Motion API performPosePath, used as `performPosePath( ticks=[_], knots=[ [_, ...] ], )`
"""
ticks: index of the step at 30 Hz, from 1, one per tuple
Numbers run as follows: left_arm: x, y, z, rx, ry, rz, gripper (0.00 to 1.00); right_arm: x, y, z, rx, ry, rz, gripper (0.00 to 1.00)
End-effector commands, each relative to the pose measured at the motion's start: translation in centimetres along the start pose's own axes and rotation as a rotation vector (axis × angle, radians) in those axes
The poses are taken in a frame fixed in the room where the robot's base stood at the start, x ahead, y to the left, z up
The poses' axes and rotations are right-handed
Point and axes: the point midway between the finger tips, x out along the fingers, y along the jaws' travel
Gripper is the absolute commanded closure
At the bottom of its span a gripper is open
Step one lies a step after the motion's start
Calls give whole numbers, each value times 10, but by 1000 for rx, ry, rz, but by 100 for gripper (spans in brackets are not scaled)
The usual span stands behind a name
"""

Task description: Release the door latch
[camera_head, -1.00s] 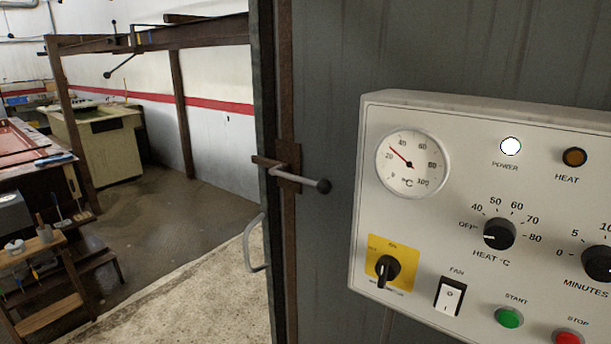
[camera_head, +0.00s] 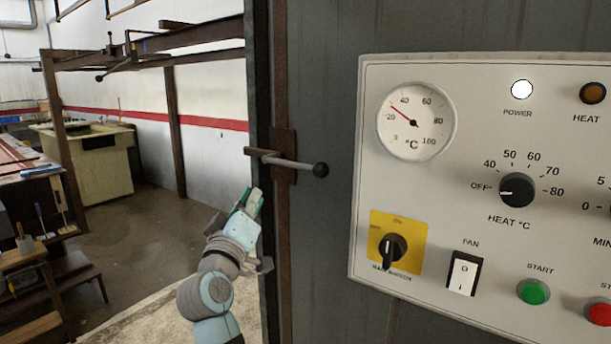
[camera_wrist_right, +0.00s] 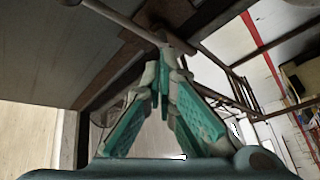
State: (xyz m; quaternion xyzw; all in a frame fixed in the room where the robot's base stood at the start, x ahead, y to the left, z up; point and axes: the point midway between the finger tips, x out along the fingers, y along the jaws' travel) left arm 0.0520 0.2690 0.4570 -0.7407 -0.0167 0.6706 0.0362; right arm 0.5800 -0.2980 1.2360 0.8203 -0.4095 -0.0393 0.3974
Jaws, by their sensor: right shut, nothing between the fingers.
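The door latch (camera_head: 290,164) is a grey bar with a dark ball knob (camera_head: 320,170), lying across a brown plate on the door's edge. It points right, nearly level. My right gripper (camera_head: 250,197) has come up from below, left of the plate and a little below the latch. Its fingers are shut and empty. In the right wrist view, the gripper (camera_wrist_right: 166,62) points up towards the latch bar (camera_wrist_right: 125,20), which crosses near the fingertips. I cannot tell whether they touch. My left gripper is not in view.
A control panel (camera_head: 480,225) with gauge, knobs and buttons is mounted right of the latch. Left of the door's edge is open floor (camera_head: 150,235). A workbench (camera_head: 25,185), a tank (camera_head: 85,165) and a brown frame (camera_head: 174,130) stand farther back.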

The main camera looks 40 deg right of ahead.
Motion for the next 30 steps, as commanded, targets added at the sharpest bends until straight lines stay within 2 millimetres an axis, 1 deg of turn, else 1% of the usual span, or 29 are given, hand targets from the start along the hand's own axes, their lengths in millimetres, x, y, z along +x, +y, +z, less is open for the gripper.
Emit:
performPosePath(
  ticks=[1, 3, 6, 9, 16, 20, 23, 30],
  knots=[
    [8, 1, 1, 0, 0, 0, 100, -2, 30, -6, 33, -11, 73, 100],
    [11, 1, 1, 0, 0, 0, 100, -5, 67, -11, 64, -31, 153, 100],
    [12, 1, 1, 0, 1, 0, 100, -9, 92, -14, 87, -47, 208, 100],
    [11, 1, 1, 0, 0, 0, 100, -10, 97, -15, 90, -51, 218, 100],
    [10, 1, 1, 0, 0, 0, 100, -8, 96, -15, 88, -49, 216, 100],
    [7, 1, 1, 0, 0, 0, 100, 1, 98, -15, 85, -48, 217, 100],
    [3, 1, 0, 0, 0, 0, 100, 16, 103, -15, 85, -47, 218, 100],
    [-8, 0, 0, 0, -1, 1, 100, 66, 114, -12, 84, -49, 217, 100]
  ],
)
